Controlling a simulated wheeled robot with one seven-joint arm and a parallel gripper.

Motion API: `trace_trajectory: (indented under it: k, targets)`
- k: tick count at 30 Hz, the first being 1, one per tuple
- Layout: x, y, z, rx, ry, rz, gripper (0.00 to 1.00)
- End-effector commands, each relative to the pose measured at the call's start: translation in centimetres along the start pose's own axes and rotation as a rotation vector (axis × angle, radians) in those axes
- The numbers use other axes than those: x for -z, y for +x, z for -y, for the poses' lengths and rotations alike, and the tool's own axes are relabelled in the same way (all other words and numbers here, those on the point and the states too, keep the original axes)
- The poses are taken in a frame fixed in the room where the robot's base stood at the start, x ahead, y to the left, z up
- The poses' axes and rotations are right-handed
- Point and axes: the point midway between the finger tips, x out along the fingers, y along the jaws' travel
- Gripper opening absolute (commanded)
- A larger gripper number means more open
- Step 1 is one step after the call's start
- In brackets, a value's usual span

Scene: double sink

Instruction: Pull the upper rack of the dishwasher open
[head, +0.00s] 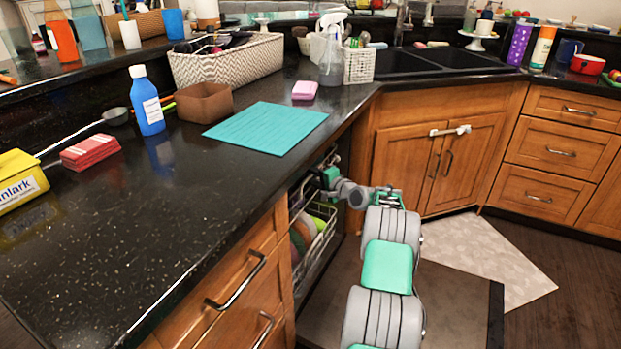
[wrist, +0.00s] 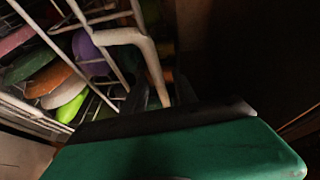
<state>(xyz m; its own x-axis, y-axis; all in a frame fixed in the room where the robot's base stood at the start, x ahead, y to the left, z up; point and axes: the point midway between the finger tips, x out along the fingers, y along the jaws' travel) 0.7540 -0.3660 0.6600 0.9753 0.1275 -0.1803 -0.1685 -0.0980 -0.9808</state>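The dishwasher is open under the counter, left of the sink. Its upper rack (head: 308,189) is a wire rack, mostly hidden by the counter edge and my arm. In the wrist view, pale rack wires (wrist: 95,22) and a thick bent bar (wrist: 128,38) are close in front of my gripper. My gripper (head: 326,179) is at the front of the upper rack in the head view. Its dark fingers (wrist: 148,96) are in shadow beside the bent bar; contact and finger gap are unclear. The lower rack (head: 318,250) holds several coloured dishes (wrist: 62,82).
A brown panel with a black edge (head: 440,292) lies low in front of the dishwasher, under my arm. The counter above carries a teal mat (head: 266,127). Dark floor (head: 560,300) is clear at right.

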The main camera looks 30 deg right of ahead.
Motion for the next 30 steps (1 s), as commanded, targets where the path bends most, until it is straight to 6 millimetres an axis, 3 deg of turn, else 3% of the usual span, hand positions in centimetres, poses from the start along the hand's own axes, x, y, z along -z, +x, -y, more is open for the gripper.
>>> trace_trajectory:
  k: [6, 18, 30]
  targets:
    - [-0.12, 0.13, 0.08, 0.000, -0.001, 0.002, 0.34]
    - [-0.17, 0.14, 0.08, 0.000, -0.001, 0.003, 0.01]
    - [-0.16, 0.12, 0.06, 0.000, -0.001, 0.002, 0.00]
